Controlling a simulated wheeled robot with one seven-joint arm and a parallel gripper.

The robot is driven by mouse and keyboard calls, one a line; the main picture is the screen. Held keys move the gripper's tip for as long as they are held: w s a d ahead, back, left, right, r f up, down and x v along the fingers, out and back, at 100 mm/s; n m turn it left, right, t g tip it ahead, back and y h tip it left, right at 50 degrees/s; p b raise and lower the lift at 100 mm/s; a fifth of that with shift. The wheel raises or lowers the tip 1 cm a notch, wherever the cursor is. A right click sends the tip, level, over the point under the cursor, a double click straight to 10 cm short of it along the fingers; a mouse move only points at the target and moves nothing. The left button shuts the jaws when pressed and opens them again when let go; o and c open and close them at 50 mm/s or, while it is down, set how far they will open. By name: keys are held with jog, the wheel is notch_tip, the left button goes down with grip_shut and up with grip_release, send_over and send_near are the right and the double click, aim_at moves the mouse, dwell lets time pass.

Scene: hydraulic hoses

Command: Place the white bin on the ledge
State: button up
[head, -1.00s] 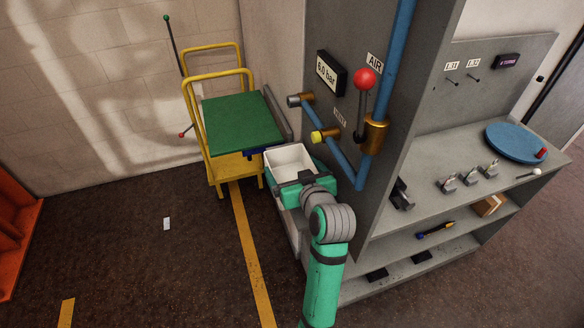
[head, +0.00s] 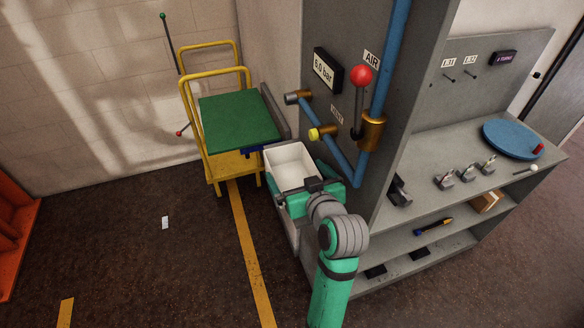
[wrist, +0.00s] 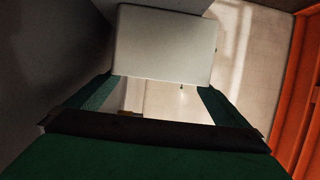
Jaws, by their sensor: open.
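The white bin (head: 291,160) is upright and open-topped beside the grey panel wall. It appears to rest on the grey ledge (head: 291,232) at the wall's left side, though its underside is hidden. My green gripper (head: 308,190) is at the bin's near side, with the wrist just behind it. In the wrist view the bin's pale wall (wrist: 166,45) lies ahead of my gripper (wrist: 158,88). The two fingers are spread wide, with an empty gap between them. I cannot tell if either fingertip touches the bin.
A yellow cart (head: 228,166) with a green top (head: 238,122) stands behind the bin. Blue pipes and a red-knobbed valve lever (head: 361,77) jut from the wall close to its right. Shelves with small parts and a blue disc (head: 514,141) are farther right. The floor at left is mostly clear.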

jog(key=v, duration=0.7)
jog(key=shift+s+a, duration=0.1)
jog(key=shift+s, duration=0.1)
